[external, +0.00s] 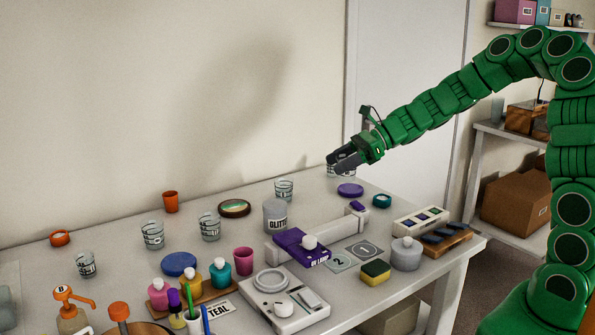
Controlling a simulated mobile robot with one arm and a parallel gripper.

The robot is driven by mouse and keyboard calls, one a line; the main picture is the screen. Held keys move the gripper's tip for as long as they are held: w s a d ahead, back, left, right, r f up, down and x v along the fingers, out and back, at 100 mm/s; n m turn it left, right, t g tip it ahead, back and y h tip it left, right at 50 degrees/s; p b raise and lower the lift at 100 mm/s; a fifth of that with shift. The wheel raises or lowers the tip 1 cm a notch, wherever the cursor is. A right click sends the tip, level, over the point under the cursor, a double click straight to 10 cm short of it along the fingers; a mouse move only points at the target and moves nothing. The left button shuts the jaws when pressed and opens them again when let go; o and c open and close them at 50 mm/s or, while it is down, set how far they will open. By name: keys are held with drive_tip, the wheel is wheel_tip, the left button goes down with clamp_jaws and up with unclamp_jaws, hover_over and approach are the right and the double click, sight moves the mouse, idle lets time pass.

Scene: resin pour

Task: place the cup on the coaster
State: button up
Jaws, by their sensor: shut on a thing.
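My gripper (336,162) is at the back right of the table, shut on a clear cup with dark markings (334,173). The fingers hide most of this cup, and I cannot tell whether it touches the table. Flat round discs that could be the coaster are a purple one (350,190) just below and right of the gripper, a blue one (179,264) at the left, and a dark one with a patterned rim (234,208) at the back. Nothing stands on these discs.
Other clear cups (209,227) (284,190), an orange cup (171,202) and a magenta cup (243,261) stand around. A grey glitter jar (275,215), a white rail (320,236) and a white scale (284,302) fill the middle. A wall (150,100) stands behind.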

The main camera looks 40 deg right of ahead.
drive_tip(key=w+a, duration=0.6)
hover_over(226, 208)
drive_tip(key=shift+m+t, duration=0.3)
drive_tip(key=shift+m, duration=0.1)
drive_tip(key=f, duration=0.7)
drive_tip(key=shift+s+d, duration=0.25)
drive_tip(key=shift+s, duration=0.1)
drive_tip(key=shift+w+a+f, duration=0.3)
drive_tip(key=shift+w+f, duration=0.2)
drive_tip(key=shift+f, duration=1.7)
drive_tip(key=shift+f, duration=0.1)
drive_tip(key=o, duration=1)
drive_tip(key=shift+o, duration=0.2)
